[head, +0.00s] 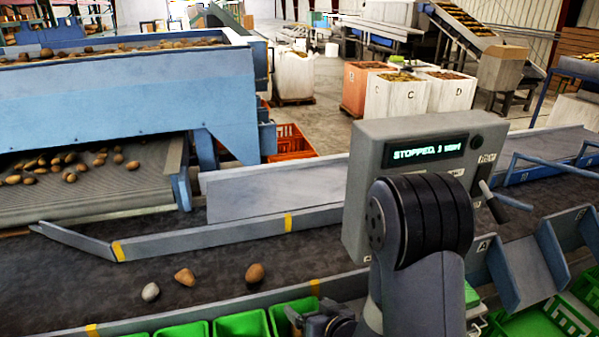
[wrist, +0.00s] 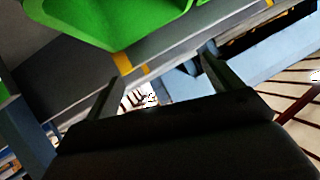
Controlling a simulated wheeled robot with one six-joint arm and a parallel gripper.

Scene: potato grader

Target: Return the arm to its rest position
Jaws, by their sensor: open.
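My arm rises in the lower right of the head view, in front of the grey control box. My gripper (head: 312,318) is low at the bottom edge of the head view, beside the green bins, partly cut off. In the wrist view my gripper (wrist: 158,75) shows two dark fingers spread apart with nothing between them. A green bin (wrist: 110,20) is at the top left of that view, beyond the fingers.
A control box (head: 362,190) reads "STOPPED". Two brown potatoes and a greyish lump (head: 151,292) lie on the dark belt (head: 60,280). Green bins (head: 240,324) line its near edge. A blue hopper (head: 130,95) stands behind at left.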

